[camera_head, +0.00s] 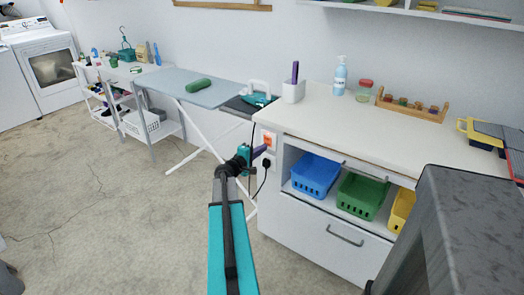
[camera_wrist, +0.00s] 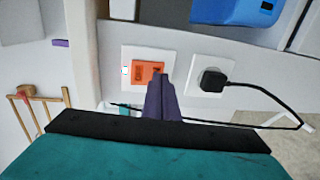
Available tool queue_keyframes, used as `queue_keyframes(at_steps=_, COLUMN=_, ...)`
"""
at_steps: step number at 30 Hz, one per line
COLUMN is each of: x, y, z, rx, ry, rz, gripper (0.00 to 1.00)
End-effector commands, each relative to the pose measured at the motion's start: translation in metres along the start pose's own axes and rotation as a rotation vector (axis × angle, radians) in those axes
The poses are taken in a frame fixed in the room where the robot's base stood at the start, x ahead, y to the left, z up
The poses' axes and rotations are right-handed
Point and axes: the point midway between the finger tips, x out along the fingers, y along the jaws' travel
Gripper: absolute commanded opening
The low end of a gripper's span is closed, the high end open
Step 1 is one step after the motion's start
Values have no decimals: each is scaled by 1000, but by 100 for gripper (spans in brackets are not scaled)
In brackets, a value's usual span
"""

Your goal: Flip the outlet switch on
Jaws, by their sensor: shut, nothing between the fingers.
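The outlet switch is an orange rocker (camera_head: 268,141) on a white plate on the end side of the white counter. It also shows in the wrist view (camera_wrist: 146,73), with a small pale mark at its left end. My gripper (camera_head: 263,149) has purple fingers, shut and empty, pointing at the counter side just below the switch in the head view. In the wrist view the fingertips (camera_wrist: 164,78) overlap the switch's right edge. I cannot tell whether they touch it. A white socket (camera_wrist: 201,62) with a black plug (camera_wrist: 213,81) sits beside the switch plate.
A black cord (camera_wrist: 270,95) hangs from the plug, close to my fingers. The white counter (camera_head: 340,118) holds blue (camera_head: 314,175), green (camera_head: 361,196) and yellow bins on its open shelf. An ironing board (camera_head: 205,95) stands left. Floor at left is clear.

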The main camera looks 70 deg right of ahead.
Motion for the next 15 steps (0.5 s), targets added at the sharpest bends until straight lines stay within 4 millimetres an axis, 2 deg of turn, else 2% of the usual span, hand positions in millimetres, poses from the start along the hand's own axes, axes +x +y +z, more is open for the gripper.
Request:
queue_keyframes(at_steps=11, x=-35, y=-11, z=2, rx=0, ry=3, rz=1, gripper=0)
queue_keyframes(at_steps=15, x=-54, y=-13, z=2, rx=0, ry=4, rz=0, gripper=0)
